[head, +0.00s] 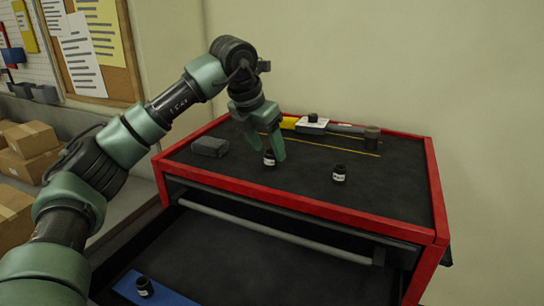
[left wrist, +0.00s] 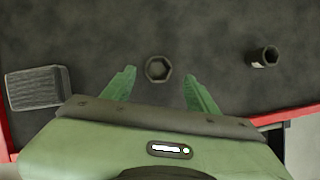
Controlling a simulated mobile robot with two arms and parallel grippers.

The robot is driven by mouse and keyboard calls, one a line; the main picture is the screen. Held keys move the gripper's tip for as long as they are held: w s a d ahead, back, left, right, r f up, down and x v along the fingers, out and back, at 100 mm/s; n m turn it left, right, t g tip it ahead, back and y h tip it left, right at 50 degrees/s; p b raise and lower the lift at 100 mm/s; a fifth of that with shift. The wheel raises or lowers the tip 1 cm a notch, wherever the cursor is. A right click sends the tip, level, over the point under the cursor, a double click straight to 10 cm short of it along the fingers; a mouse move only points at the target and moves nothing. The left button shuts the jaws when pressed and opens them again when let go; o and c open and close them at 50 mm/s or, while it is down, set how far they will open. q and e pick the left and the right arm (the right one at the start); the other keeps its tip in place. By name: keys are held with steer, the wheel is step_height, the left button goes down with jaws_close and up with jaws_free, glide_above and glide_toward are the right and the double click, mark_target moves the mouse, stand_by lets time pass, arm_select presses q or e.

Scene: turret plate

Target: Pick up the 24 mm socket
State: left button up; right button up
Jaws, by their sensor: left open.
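A small black socket (head: 269,158) with a white label stands on the dark top of the red tool cabinet. In the left wrist view this socket (left wrist: 158,68) shows its hexagonal opening from above. My left gripper (head: 263,153) is open, pointing down, with its green fingers on either side of the socket. A second labelled black socket (head: 339,173) stands to the right; it also shows in the left wrist view (left wrist: 264,57). A third socket (head: 144,288) stands in the open drawer below. The labels are too small to read. My right gripper is out of view.
A grey block (head: 209,146) lies left of the gripper. A long tool with a yellow part (head: 289,123), a white item (head: 312,126) and a dark cylinder (head: 372,134) are at the back. The red cabinet rim (head: 300,202) edges the top; its front middle is clear.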

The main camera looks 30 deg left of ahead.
mark_target(272, 159)
arm_select(q)
steer(key=x, duration=0.3)
steer(key=shift+w+a+f+p, duration=0.15)
steer(key=shift+w+f+p, duration=0.1)
steer(key=shift+w+p, duration=0.15)
steer(key=shift+s, duration=0.15)
steer(key=shift+c, duration=0.4)
jaws_close()
steer(key=shift+r, duration=0.1)
